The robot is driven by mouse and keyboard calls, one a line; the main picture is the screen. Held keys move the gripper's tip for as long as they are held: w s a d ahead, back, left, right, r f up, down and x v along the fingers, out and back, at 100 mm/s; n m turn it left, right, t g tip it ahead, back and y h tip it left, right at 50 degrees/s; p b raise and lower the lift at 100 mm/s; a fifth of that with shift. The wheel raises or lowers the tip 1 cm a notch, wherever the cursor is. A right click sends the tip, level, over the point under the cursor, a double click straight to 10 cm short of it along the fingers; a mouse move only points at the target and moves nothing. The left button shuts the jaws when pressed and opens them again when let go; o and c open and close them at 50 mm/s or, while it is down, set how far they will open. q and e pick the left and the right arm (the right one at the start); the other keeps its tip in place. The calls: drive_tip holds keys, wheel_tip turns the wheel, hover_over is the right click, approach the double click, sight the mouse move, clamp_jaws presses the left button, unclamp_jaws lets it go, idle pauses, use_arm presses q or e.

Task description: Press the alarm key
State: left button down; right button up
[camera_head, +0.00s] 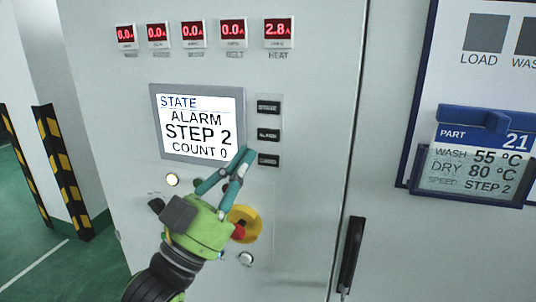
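Three small black keys stand in a column right of the screen on the grey cabinet. The middle key (268,135) seems to be labelled for alarms, but its small text is blurred. The top key (268,107) and bottom key (268,160) are hard to read. The screen (176,122) shows STATE, ALARM, STEP 2 and COUNT 0. My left gripper (246,153) has a green body and teal fingers. Its tips are together, empty, in front of the screen's lower right corner, left of the bottom key. I cannot tell whether they touch the panel. My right gripper is out of view.
Red displays (193,33) run along the top. A yellow-ringed red button (246,222) is partly behind my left gripper. A lit round button (172,180) sits below the screen. A black door handle (350,254) and a card holder (470,174) are to the right.

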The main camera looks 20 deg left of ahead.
sight(268, 135)
use_arm(q)
drive_tip(key=shift+w+d+r+b, duration=0.1)
drive_tip(key=shift+w+b, duration=0.65)
drive_tip(key=shift+w, duration=0.9)
drive_tip(key=shift+w+d+b, duration=0.1)
drive_tip(key=shift+w+b, duration=0.6)
drive_tip(key=shift+w, duration=0.9)
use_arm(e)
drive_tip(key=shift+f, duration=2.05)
use_arm(q)
drive_tip(key=shift+w, duration=0.1)
drive_tip(key=shift+w, duration=0.35)
drive_tip(key=shift+w, duration=0.3)
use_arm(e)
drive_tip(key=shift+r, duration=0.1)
use_arm(q)
drive_tip(key=shift+s+a, duration=0.1)
drive_tip(key=shift+s, duration=0.65)
drive_tip(key=shift+s, duration=0.1)
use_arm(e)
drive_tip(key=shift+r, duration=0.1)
